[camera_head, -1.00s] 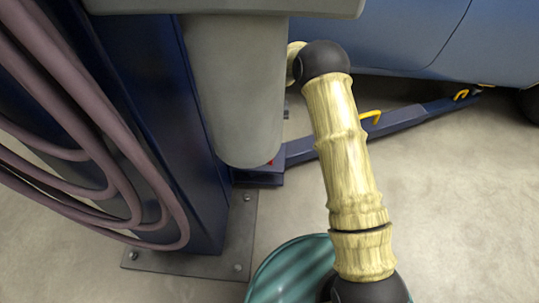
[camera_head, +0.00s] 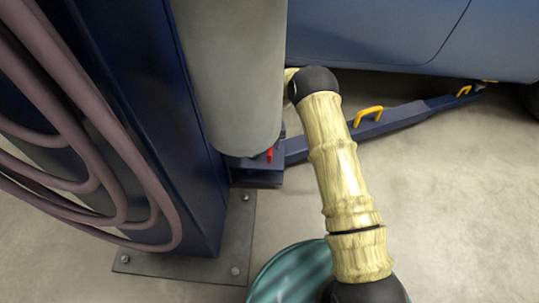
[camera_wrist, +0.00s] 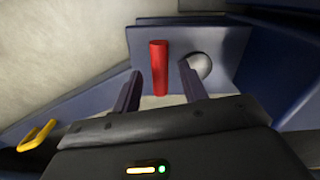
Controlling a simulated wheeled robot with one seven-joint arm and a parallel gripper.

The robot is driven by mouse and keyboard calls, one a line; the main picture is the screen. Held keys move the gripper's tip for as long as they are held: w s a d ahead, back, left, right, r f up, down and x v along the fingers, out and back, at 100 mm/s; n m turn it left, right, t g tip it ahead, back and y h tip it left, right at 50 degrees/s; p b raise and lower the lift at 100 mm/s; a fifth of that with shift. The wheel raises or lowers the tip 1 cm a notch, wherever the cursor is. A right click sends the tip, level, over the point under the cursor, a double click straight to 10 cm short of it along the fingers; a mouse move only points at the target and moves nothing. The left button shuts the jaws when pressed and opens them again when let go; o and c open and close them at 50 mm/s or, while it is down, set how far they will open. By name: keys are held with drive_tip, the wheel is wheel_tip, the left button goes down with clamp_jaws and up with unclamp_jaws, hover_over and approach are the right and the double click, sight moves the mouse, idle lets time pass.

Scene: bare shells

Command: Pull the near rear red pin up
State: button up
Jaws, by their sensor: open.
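The red pin (camera_wrist: 159,68) stands upright on the blue lift arm's base in the wrist view. It also shows as a small red piece (camera_head: 270,155) below the grey cylinder in the head view. My gripper (camera_wrist: 160,82) is open, with one finger on each side of the pin's line in the wrist view. Whether the fingers reach level with the pin or stay short of it, I cannot tell. In the head view my gripper is hidden behind my arm and the grey cylinder.
The blue lift arm (camera_head: 400,118) with yellow handles (camera_head: 368,112) runs right under the blue car (camera_head: 380,35). A grey cylinder (camera_head: 230,80) and the dark blue post (camera_head: 150,120) with hoses (camera_head: 95,140) stand at left. Open floor (camera_head: 450,210) lies at right.

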wheel_tip(320, 180, down, 4)
drive_tip(key=shift+f+b, duration=0.1)
drive_tip(key=shift+b, duration=0.6)
clamp_jaws()
